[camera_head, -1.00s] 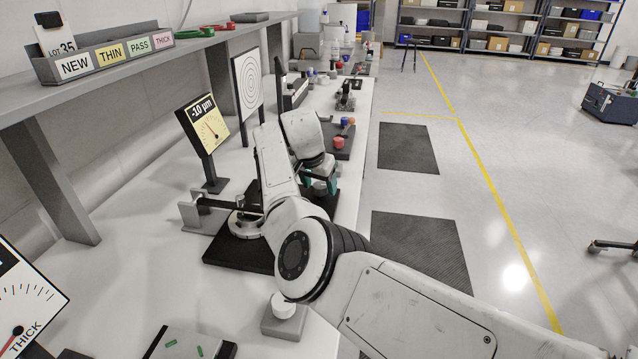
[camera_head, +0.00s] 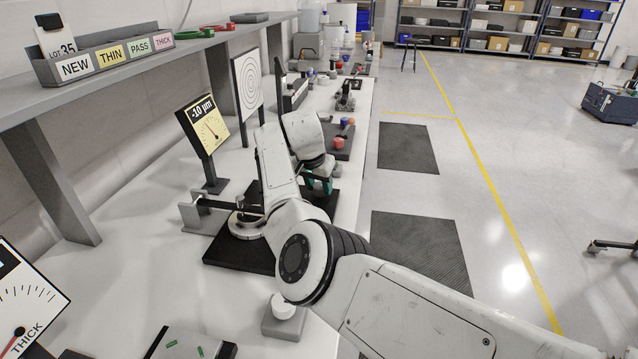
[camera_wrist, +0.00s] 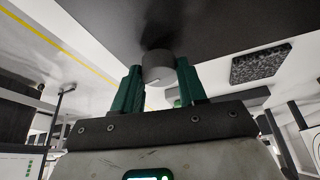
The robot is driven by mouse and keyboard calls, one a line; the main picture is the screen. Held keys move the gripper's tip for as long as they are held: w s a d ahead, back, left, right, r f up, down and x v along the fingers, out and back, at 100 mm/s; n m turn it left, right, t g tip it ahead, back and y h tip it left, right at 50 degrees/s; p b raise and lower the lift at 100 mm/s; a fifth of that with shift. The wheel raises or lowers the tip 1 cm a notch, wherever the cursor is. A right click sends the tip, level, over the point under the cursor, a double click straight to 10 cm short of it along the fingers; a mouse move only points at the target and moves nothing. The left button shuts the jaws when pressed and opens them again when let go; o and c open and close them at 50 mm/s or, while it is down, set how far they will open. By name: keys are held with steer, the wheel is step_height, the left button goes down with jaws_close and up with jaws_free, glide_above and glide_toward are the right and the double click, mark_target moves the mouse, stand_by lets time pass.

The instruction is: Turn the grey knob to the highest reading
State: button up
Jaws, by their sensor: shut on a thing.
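The grey knob (camera_wrist: 158,67) shows in the wrist view between the two green fingers of my gripper (camera_wrist: 159,78). It is round, with a pale mark on its lower edge. My gripper is shut on it. In the head view my gripper (camera_head: 319,184) points down over the black base plate (camera_head: 235,252), and my own arm and fingers hide the knob. A yellow dial display (camera_head: 207,128) on a stand behind the plate reads -10 µm. A pale round disc (camera_head: 245,227) sits on the plate, left of my arm.
A grey block with a white round top (camera_head: 284,308) stands near the bench front. A larger dial marked THICK (camera_head: 25,300) is at the lower left. A shelf (camera_head: 120,80) with a label tray overhangs the bench. A ringed target panel (camera_head: 248,82) stands behind.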

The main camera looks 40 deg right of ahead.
steer(key=shift+r+p, duration=0.15)
steer(key=shift+p, duration=0.15)
